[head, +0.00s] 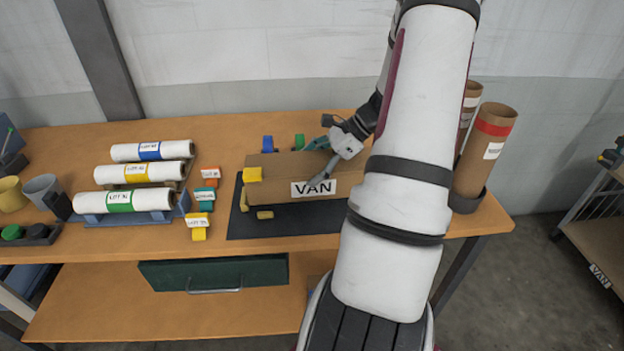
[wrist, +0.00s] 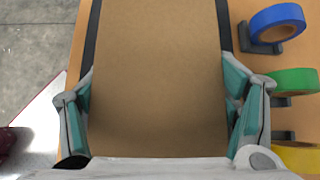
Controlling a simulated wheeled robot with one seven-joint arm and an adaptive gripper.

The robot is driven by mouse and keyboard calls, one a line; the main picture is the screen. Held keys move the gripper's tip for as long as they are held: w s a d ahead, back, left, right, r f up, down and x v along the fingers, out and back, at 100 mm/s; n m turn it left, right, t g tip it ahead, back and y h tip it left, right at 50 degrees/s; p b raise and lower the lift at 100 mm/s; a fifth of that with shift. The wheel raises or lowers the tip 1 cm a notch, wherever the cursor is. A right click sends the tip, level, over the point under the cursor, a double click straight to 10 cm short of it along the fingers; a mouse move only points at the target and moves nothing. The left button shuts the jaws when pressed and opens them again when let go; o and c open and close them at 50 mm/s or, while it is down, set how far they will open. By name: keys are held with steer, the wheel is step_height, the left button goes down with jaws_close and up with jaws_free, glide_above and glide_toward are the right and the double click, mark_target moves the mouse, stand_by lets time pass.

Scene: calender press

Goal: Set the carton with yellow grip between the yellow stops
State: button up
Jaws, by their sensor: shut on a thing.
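The brown carton (head: 277,187) has a VAN label on its front and a yellow grip (head: 252,174) at its left end. It is over the dark mat (head: 250,228); I cannot tell whether it touches the mat. Yellow stops show at its left end (head: 243,200) and in front of its left part (head: 265,214); any others are hidden. My gripper (head: 333,157) is shut on the carton near its right part. In the wrist view, the teal fingers press both long sides of the carton (wrist: 157,75).
Blue (wrist: 277,22), green (wrist: 294,81) and yellow (wrist: 300,158) tape rolls stand in holders behind the carton. White rolls (head: 150,173) on a blue rack and small labelled blocks (head: 204,195) are to the left. Cardboard tubes (head: 485,150) stand at right.

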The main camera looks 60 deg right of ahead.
steer(key=shift+f, duration=2.05)
steer(key=o, duration=1.8)
steer(key=shift+o, duration=0.2)
steer(key=shift+s+r, duration=0.1)
